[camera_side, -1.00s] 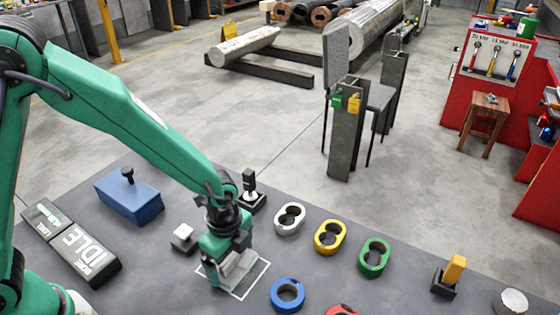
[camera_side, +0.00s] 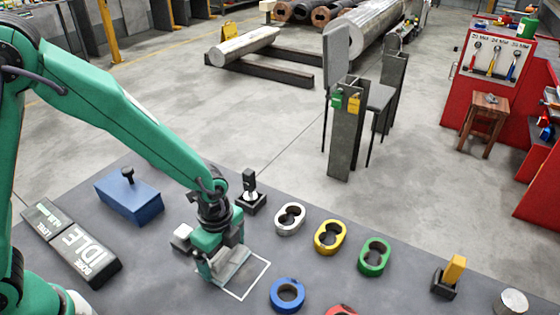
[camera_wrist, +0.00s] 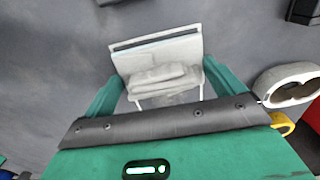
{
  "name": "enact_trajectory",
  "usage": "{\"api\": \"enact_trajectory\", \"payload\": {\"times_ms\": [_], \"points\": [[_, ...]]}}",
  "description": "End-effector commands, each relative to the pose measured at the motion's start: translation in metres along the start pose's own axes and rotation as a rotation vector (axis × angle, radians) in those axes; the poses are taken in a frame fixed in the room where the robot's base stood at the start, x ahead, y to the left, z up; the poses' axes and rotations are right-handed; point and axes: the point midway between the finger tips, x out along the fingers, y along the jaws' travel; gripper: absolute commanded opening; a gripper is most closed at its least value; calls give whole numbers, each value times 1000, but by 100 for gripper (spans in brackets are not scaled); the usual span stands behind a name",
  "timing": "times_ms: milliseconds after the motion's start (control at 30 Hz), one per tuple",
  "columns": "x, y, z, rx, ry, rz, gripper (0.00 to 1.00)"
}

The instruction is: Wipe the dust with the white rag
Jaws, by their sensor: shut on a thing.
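My gripper (camera_side: 222,272) is low over the grey bench, at the left part of a white square outline (camera_side: 256,280). It is shut on the white rag (camera_side: 234,270), which looks pale grey here and lies at bench level between the fingers. In the wrist view, my gripper (camera_wrist: 160,80) has a green finger on each side of the folded rag (camera_wrist: 158,76). The rag and the fingers hide part of the outline. I cannot make out dust clearly; the uncovered right part of the square looks plain grey.
A small white block (camera_side: 182,236) stands close behind my gripper to the left. A black post on a base (camera_side: 250,195) stands behind. White (camera_side: 290,218), yellow (camera_side: 331,237), green (camera_side: 374,257) and blue (camera_side: 287,295) rings lie to the right. A blue box (camera_side: 128,198) stands left.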

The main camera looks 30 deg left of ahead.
Motion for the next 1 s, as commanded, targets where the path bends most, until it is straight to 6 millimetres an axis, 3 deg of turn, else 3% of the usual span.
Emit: {"api": "enact_trajectory", "payload": {"times_ms": [833, 1000], "points": [[0, 0, -78, 3, 0, 0, 73], [-25, 0, -76, 0, 2, -3, 73]]}}
